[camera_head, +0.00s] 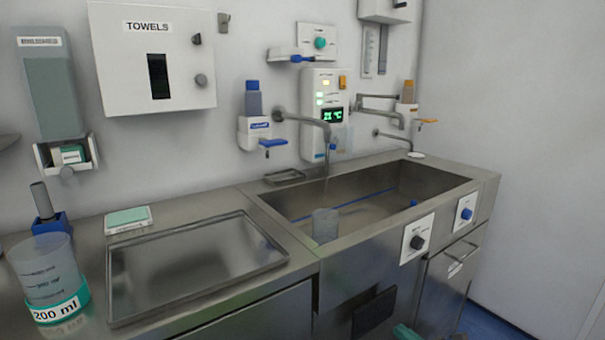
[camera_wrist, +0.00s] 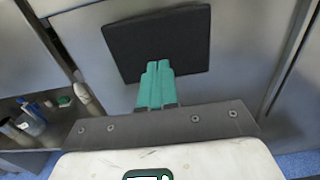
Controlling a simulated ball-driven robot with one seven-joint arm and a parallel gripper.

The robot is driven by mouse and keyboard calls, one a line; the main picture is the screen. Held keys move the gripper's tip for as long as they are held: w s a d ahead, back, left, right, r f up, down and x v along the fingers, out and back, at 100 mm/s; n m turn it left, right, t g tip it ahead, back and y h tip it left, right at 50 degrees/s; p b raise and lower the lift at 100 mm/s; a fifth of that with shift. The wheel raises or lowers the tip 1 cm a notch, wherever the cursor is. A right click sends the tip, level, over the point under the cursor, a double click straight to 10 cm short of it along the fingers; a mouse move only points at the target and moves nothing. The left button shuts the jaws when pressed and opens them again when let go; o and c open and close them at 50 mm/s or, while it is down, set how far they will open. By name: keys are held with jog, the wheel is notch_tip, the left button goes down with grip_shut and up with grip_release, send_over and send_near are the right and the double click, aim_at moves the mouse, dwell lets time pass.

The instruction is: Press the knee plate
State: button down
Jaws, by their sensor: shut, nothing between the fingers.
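The knee plate (camera_head: 374,313) is a dark, flat rectangle on the steel front below the sink. In the wrist view the knee plate (camera_wrist: 165,38) fills the upper middle. My gripper (camera_wrist: 158,66) has green fingers, closed together and empty. Their tips overlap the lower part of the plate in the wrist view; I cannot tell whether they touch it. In the head view only a bit of my gripper (camera_head: 405,331) shows at the bottom edge, just right of and below the plate.
The steel sink (camera_head: 480,187) has a beaker (camera_head: 325,225) in it, below a wall spout (camera_head: 305,120). Two knobs sit on the sink front, a black one (camera_head: 417,242) and a blue one (camera_head: 466,213). At left are an empty tray (camera_head: 190,265) and a 200 ml beaker (camera_head: 48,275).

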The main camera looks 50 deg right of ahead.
jog(key=v, duration=0.6)
jog(key=shift+p, duration=0.3)
dwell(0.7)
jog(key=w+a+f+n+g+y, duration=0.1)
jog(key=a+f+n+g+y, duration=0.25)
jog(key=a+n, duration=0.5)
jog(key=w+a+f+n+g+y, duration=0.1)
jog(key=a+f+n+g+y, duration=0.2)
jog(key=a+n, duration=0.55)
jog(key=a+f+n+g+y, duration=0.25)
jog(key=a+n+g, duration=0.25)
jog(key=a+n, duration=0.35)
jog(key=s+a+r+n+g+h, duration=0.4)
jog(key=s+n, duration=0.3)
jog(key=n, duration=0.6)
notch_tip(320, 180, up, 14)
jog(key=p, duration=1.5)
jog(key=shift+g+h, duration=0.4)
jog(key=shift+g, duration=0.05)
